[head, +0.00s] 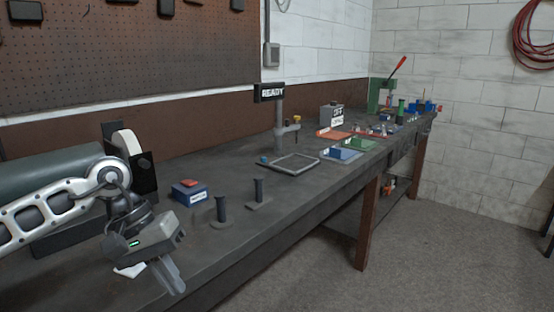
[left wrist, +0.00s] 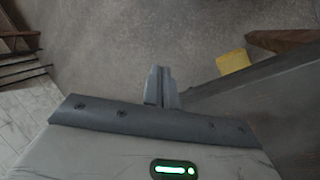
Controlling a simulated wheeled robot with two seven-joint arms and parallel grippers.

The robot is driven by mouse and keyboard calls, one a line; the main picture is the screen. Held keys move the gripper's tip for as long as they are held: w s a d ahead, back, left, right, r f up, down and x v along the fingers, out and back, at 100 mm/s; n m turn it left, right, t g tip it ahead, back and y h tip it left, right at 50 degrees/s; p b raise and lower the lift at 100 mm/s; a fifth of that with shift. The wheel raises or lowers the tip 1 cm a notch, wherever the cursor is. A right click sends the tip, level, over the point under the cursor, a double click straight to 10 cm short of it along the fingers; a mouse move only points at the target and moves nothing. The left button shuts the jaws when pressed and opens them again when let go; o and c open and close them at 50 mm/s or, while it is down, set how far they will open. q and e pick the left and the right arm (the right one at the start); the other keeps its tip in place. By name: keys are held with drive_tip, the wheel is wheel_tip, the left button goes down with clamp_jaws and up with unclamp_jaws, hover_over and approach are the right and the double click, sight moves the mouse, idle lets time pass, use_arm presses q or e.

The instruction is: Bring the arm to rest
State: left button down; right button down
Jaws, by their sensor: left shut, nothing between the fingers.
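My left gripper (head: 171,278) is in the lower left of the head view, at the front edge of the workbench (head: 230,262). Its fingers point down and are shut with nothing between them. In the left wrist view the closed fingers (left wrist: 160,88) show over the grey floor, beside the bench edge. My right gripper is in neither view.
A blue box with a red button (head: 189,191) and two dark upright posts (head: 221,210) (head: 259,192) stand near the gripper. The floor (head: 430,245) in front is clear.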

use_arm(q)
drive_tip(key=s+d+r+n+t+h, duration=0.1)
drive_tip(key=s+d+n+t+h, duration=0.15)
drive_tip(key=d+n+h, duration=0.7)
drive_tip(key=s+d+n+t+h, duration=0.2)
drive_tip(key=s+d+n+h, duration=0.3)
drive_tip(key=d+n, duration=0.7)
drive_tip(key=w+a+f+n+t+y, duration=0.1)
drive_tip(key=a+f+n+t+y, duration=0.5)
drive_tip(key=n, duration=1.1)
drive_tip(key=w+a+f+n+t+y, duration=0.1)
drive_tip(key=a+f+n+t+y, duration=0.5)
drive_tip(key=n, duration=1.2)
drive_tip(key=s+a+f+n+g+y, duration=0.2)
drive_tip(key=s+a+f+n, duration=0.1)
drive_tip(key=s+f+n, duration=0.2)
drive_tip(key=s+a+f+n+g+y, duration=0.2)
drive_tip(key=s+f+n, duration=0.4)
drive_tip(key=f, duration=0.3)
drive_tip(key=shift+s+a+f+n+g, duration=0.15)
drive_tip(key=shift+a+f+n+g, duration=0.35)
drive_tip(key=shift+a+n, duration=0.35)
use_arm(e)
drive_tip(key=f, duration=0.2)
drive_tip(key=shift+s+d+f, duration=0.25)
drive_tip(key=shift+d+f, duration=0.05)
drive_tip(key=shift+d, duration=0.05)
